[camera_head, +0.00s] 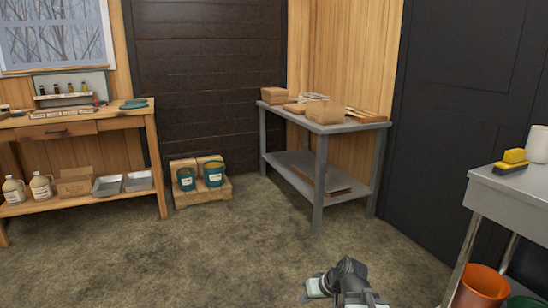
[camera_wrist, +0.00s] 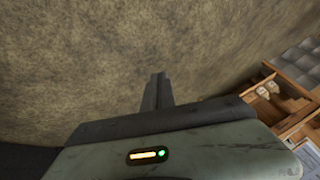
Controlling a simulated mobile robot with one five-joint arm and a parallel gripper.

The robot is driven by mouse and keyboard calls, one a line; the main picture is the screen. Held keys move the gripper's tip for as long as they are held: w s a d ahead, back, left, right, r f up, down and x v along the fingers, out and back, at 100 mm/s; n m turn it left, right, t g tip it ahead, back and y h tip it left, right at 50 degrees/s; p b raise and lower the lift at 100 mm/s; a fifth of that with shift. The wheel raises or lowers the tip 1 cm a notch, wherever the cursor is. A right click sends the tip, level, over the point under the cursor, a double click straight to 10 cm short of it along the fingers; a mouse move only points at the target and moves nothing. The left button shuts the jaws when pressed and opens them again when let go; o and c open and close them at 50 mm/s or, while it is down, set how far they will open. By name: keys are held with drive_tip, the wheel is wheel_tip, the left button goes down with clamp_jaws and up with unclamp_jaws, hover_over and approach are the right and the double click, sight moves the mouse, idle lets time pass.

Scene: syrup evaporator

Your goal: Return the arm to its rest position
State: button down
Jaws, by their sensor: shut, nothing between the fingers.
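My gripper (camera_wrist: 158,88) shows in the wrist view with its dark fingers together and nothing between them. Brown-green floor (camera_wrist: 80,60) fills most of that view beyond the fingertips. In the head view my arm (camera_head: 347,279) is low at the bottom edge, right of centre, above bare floor. It looks folded and touches no object that I can see. The gripper's fingers cannot be made out clearly in the head view.
A wooden bench (camera_head: 110,122) with jugs and trays stands left. Two teal buckets (camera_head: 214,174) stand near the back wall. A grey table (camera_head: 280,111) holds boxes. A metal table (camera_head: 510,195) with a yellow brush (camera_head: 511,161) stands right, above an orange bucket (camera_head: 482,289). The middle floor is clear.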

drive_tip(key=s+d+f+m+g+h, duration=0.3)
drive_tip(key=s+d+f+g+h, duration=0.15)
drive_tip(key=s+d, duration=0.35)
wheel_tip(320, 180, up, 39)
drive_tip(key=s+a+p, duration=0.1)
drive_tip(key=p, duration=3.7)
drive_tip(key=shift+a, duration=0.3)
drive_tip(key=shift+f+h, duration=0.1)
drive_tip(key=shift+h, duration=0.15)
drive_tip(key=shift+d, duration=0.1)
